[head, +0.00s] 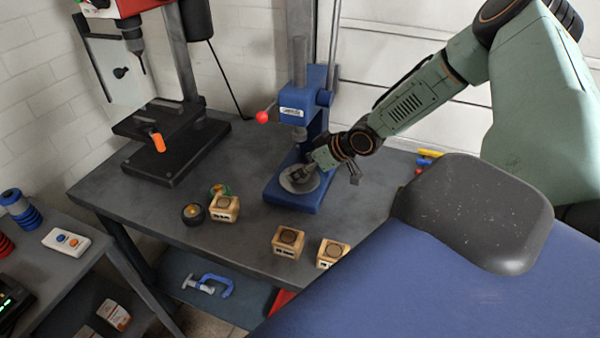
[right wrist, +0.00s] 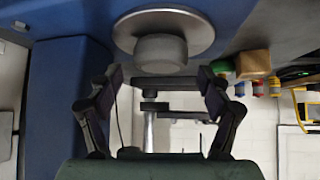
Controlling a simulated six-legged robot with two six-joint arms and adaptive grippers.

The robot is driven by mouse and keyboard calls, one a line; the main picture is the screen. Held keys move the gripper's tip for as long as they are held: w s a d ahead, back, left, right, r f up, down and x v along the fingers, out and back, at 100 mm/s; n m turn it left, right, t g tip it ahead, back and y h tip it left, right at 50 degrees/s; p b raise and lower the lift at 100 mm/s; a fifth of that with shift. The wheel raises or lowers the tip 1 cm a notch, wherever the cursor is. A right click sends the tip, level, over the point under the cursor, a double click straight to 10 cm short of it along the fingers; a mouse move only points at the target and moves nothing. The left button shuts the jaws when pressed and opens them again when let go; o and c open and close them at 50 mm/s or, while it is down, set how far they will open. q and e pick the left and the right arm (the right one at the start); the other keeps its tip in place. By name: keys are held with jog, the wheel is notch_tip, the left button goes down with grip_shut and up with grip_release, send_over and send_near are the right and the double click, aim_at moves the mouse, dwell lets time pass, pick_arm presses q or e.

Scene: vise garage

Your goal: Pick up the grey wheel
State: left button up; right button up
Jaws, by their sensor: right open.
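The grey wheel (right wrist: 160,52) shows in the right wrist view as a short, thick grey cylinder on a round pale metal plate (right wrist: 125,32) of the blue press. In the head view the plate (head: 309,184) is on the press base, and my gripper largely hides the wheel. My right gripper (head: 328,170) is low beside the press column. In the right wrist view its fingers (right wrist: 160,80) are spread, with the wheel just ahead of and between the tips. Nothing is held, and contact cannot be told. My left gripper is not in view.
The blue press (head: 293,98) rises close behind the gripper. Wooden blocks (head: 288,241) stand at the table's front edge, with a black wheel (head: 193,214) to their left. A drill press (head: 160,135) stands at the back left. Small coloured items (head: 428,156) lie right.

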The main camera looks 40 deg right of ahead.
jog(key=shift+b+x, duration=0.3)
jog(key=shift+x, duration=0.65)
jog(key=shift+s+r, duration=0.3)
jog(key=shift+c, duration=0.5)
jog(key=shift+w+f, duration=0.2)
jog(key=shift+w, duration=0.1)
jog(key=c, duration=0.6)
jog(key=shift+s+r, duration=0.15)
jog(key=shift+s, duration=0.05)
jog(key=c, duration=0.6)
jog(key=shift+d, duration=0.1)
jog(key=shift+c, duration=0.7)
jog(key=shift+w, duration=0.2)
